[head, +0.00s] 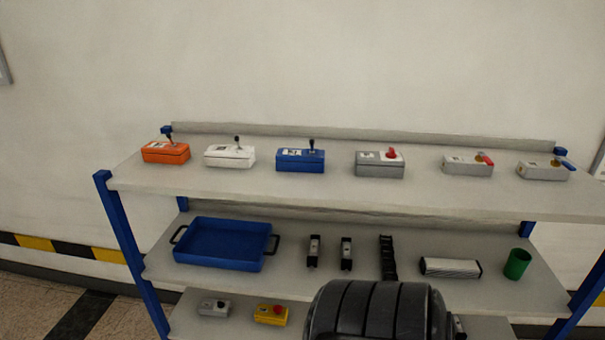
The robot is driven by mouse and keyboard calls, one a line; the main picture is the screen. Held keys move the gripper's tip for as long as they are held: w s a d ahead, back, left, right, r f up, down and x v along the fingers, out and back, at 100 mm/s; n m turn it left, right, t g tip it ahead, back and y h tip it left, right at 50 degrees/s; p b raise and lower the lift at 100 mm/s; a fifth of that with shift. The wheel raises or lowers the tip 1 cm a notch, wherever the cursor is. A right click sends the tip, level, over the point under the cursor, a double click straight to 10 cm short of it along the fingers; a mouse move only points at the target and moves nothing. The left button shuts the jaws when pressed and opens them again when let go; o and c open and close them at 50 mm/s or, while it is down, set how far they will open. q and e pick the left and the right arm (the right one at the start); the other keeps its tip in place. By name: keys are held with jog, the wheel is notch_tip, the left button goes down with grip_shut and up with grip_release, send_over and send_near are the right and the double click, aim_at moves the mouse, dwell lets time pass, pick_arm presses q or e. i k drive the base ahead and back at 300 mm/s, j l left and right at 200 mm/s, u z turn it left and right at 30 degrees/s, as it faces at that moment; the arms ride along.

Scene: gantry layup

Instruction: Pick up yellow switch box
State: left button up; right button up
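The yellow switch box (271,315) sits on the lowest visible shelf board (245,298), low in the head view. Neither of my grippers shows clearly.
The top shelf (330,192) holds an orange box (166,152), a white box (230,156), a blue box (300,160) and several grey ones. The middle shelf holds a blue tray (222,264), dark parts, a ribbed bar (450,268) and a green cup (517,264). Blue posts (130,250) flank the shelves.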

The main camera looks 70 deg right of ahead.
aim_at(263, 313)
jog(key=z, duration=1.95)
jog(key=i+j, duration=0.1)
jog(key=j, duration=0.45)
jog(key=i+j+z, duration=0.1)
jog(key=j, duration=0.45)
jog(key=i+j, duration=0.15)
jog(key=j, duration=0.35)
jog(key=z, duration=0.05)
